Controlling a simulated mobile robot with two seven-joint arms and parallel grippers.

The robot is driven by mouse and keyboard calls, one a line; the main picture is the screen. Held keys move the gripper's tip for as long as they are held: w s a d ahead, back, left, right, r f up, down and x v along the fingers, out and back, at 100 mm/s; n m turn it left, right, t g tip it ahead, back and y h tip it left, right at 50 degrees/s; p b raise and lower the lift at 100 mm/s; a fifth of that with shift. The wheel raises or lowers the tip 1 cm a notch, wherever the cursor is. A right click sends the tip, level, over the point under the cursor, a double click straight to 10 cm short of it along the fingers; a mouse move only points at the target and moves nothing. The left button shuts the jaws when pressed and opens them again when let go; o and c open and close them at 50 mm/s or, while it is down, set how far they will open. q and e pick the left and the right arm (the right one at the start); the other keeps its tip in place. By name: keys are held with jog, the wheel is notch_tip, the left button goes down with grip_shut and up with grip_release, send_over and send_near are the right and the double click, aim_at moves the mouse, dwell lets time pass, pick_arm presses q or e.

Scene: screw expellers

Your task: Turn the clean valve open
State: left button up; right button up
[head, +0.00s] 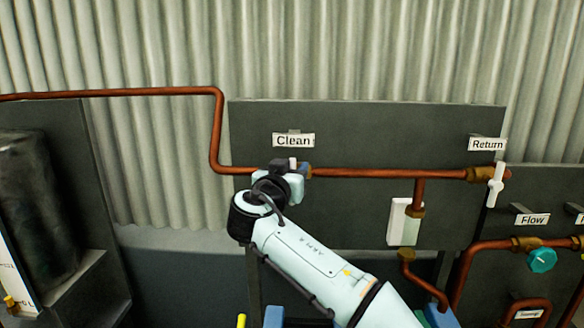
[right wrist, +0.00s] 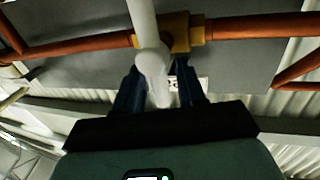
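The clean valve is on the copper pipe under the "Clean" label (head: 293,140). In the right wrist view it shows a brass body (right wrist: 184,32) and a white lever handle (right wrist: 150,65). My right gripper (head: 290,170) is at this valve in the head view and hides most of it. In the right wrist view the handle lies between the two dark fingers of my right gripper (right wrist: 158,88), with a finger close on each side. I cannot tell whether both fingers press on the handle. My left gripper is not in view.
The copper pipe (head: 390,173) runs along a dark panel (head: 350,125). A white-handled Return valve (head: 496,182) is at its right end. A teal Flow valve (head: 542,260) is lower right. A dark cabinet (head: 60,120) stands at left. A corrugated wall (head: 330,45) is behind.

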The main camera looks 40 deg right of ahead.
jog(key=shift+s, duration=0.1)
grip_shut()
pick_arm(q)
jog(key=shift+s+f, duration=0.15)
pick_arm(e)
jog(key=shift+a+n, duration=0.1)
jog(key=shift+n, duration=0.2)
pick_arm(q)
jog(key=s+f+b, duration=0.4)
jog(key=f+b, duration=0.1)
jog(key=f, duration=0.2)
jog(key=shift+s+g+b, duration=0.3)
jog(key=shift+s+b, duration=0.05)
jog(key=shift+b, duration=0.05)
pick_arm(e)
jog(key=shift+w+a+f+n+t+y, duration=0.35)
jog(key=shift+n+t, duration=0.6)
jog(key=shift+n, duration=2.4)
jog(key=shift+w+a+f+n+t+y, duration=0.1)
jog(key=shift+w+a+f+n+t, duration=0.45)
jog(key=shift+n, duration=2.85)
jog(key=shift+w+a+f+n+t+y, duration=0.1)
jog(key=shift+f+n+t+y, duration=0.3)
jog(key=shift+n+t, duration=1.95)
jog(key=shift+f+n+g, duration=0.15)
jog(key=shift+n+g, duration=0.9)
jog(key=shift+n, duration=0.15)
